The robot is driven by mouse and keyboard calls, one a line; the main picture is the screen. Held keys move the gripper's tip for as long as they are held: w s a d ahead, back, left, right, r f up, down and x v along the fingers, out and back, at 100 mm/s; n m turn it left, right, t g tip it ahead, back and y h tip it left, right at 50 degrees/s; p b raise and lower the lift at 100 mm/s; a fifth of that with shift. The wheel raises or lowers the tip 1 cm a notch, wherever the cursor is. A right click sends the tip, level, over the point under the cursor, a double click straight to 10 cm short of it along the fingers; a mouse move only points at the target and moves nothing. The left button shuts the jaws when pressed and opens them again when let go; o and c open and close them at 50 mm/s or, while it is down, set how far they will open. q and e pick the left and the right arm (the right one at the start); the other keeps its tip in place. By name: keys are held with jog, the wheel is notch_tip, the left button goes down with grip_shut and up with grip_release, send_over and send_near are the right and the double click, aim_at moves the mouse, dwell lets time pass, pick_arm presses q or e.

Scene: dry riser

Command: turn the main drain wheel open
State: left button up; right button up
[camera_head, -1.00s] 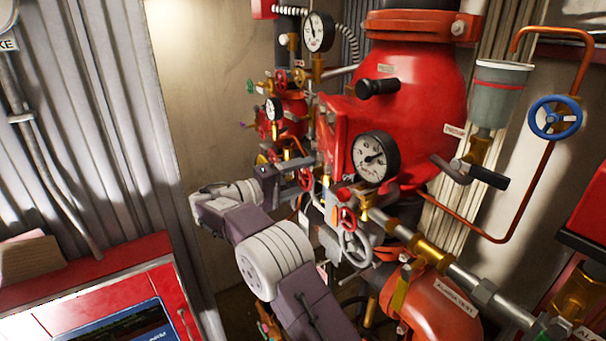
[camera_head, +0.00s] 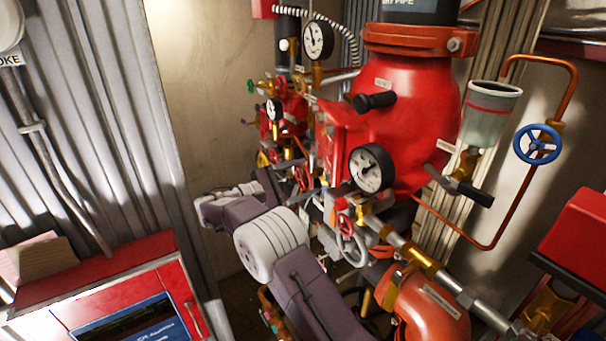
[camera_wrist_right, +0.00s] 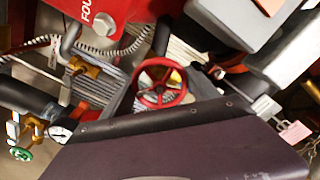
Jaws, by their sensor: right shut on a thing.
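A small red handwheel (camera_wrist_right: 160,91) shows in the middle of the right wrist view, between the grey fingers of my right gripper (camera_wrist_right: 162,84). The gripper is shut on this wheel. In the head view my right gripper (camera_head: 288,188) reaches in among the valves beside a red wheel (camera_head: 303,178), partly hidden by fittings and my arm. Which wheel is the main drain wheel cannot be read from a label. A grey handwheel (camera_head: 352,247) and a smaller red wheel (camera_head: 346,224) sit lower right of the gripper. My left gripper is not in view.
A large red valve body (camera_head: 420,110) with a pressure gauge (camera_head: 370,168) stands right of the gripper. A blue wheel (camera_head: 537,144) is at far right. A red cabinet (camera_head: 100,285) is at lower left. The plain wall behind my wrist is clear.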

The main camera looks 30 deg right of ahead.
jog(key=n, duration=0.5)
jog(key=shift+n, duration=0.3)
jog(key=n, duration=0.5)
jog(key=shift+f+n, duration=0.1)
jog(key=shift+n, duration=0.2)
jog(key=o, duration=1.4)
jog(key=shift+c, duration=0.2)
jog(key=shift+a+f, duration=0.15)
jog(key=shift+a, duration=0.2)
jog(key=a+b, duration=0.4)
jog(key=a, duration=0.4)
jog(key=shift+s+a, duration=0.15)
jog(key=shift+s, duration=0.25)
